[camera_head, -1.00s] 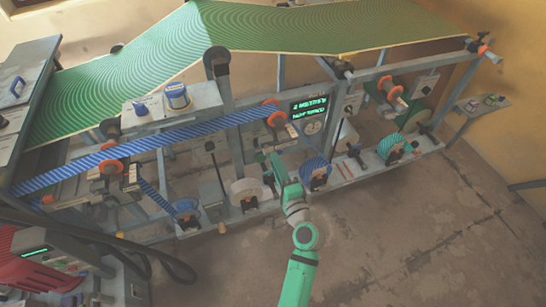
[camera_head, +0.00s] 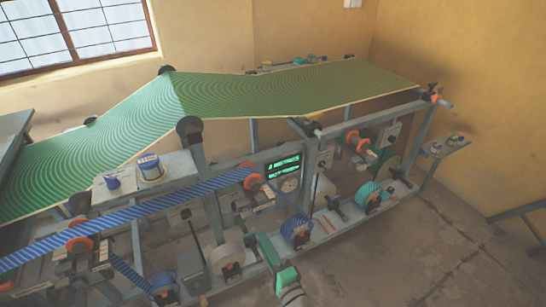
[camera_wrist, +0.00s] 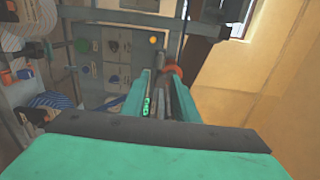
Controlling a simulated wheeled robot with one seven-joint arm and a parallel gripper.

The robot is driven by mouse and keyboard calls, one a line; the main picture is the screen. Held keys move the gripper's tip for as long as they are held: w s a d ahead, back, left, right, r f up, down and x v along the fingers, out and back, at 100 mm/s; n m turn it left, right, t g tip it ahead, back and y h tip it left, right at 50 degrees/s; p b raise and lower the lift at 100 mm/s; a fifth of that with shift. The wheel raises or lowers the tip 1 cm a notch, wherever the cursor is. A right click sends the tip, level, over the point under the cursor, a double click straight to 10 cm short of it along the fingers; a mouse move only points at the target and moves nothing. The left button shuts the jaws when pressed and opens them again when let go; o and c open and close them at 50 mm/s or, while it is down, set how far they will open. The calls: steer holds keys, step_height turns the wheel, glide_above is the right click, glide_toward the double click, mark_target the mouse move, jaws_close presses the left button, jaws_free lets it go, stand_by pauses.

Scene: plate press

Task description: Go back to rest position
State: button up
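My gripper (camera_head: 264,247) shows at the lower middle of the head view, green, in front of the press frame's lower rail. In the wrist view its two green fingers (camera_wrist: 162,78) point away from the camera with a gap between them. It looks open, and I see nothing held in it. Parts of the press show through and beyond the gap, including a small lit green display. My forearm is mostly cut off by the bottom edge of the head view.
The press frame (camera_head: 206,192) carries a green patterned sheet (camera_head: 260,92), a blue striped band (camera_head: 150,208) and several rolls. A lit display panel (camera_head: 284,168) is at its middle. A small side shelf (camera_head: 444,148) stands at the right. Bare floor (camera_head: 420,250) lies at the lower right.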

steer(key=s+d+f+n+g+h, duration=0.1)
steer(key=s+d+f+n+h, duration=0.25)
steer(key=s, duration=0.55)
steer(key=s+d+f+m+h, duration=0.15)
steer(key=s+f+h, duration=0.25)
steer(key=s+f, duration=0.4)
steer(key=s+r+n, duration=0.4)
steer(key=s+n, duration=0.1)
steer(key=s, duration=0.4)
steer(key=s+r+n+h, duration=0.1)
steer(key=s+r+n, duration=0.4)
steer(key=s, duration=0.4)
steer(key=shift+s+r+t, duration=0.2)
steer(key=shift+s+t, duration=0.05)
steer(key=shift+t, duration=0.15)
